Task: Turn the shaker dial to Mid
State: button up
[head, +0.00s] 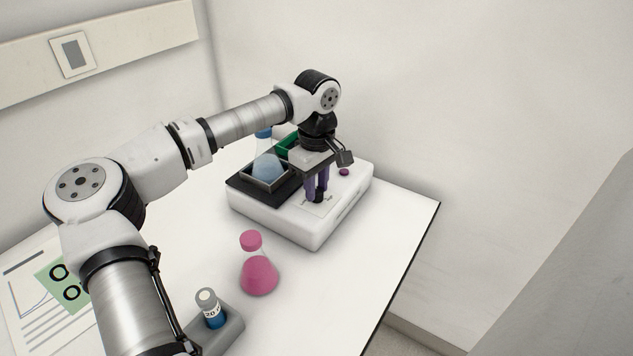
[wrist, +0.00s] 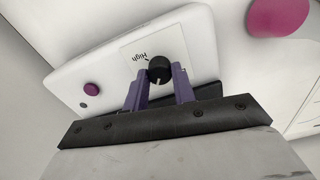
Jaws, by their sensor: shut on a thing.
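The white shaker (head: 276,222) stands on the table with a black platform at its left. Its black dial (wrist: 159,70) sits on a white label panel in the wrist view, with the word "High" readable beside it; a light pointer line shows on the dial's lower part. Other label words are hidden or too small to read. My gripper (head: 318,192) points down over the panel. Its purple fingers are shut on the dial, one on each side. The dial also shows below the fingertips in the head view (head: 318,197).
A blue-capped flask (head: 267,165) and a green item (head: 287,147) sit on the shaker's platform. A purple button (head: 344,172) is on the shaker's right part. A pink flask (head: 258,274) and a vial (head: 210,308) in a grey holder stand in front. The table's right edge is clear.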

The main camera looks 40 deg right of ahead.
aim_at(317, 190)
jog(key=shift+m, duration=0.7)
jog(key=o, duration=1)
notch_tip(317, 190, up, 14)
jog(key=shift+f, duration=0.1)
dwell(0.4)
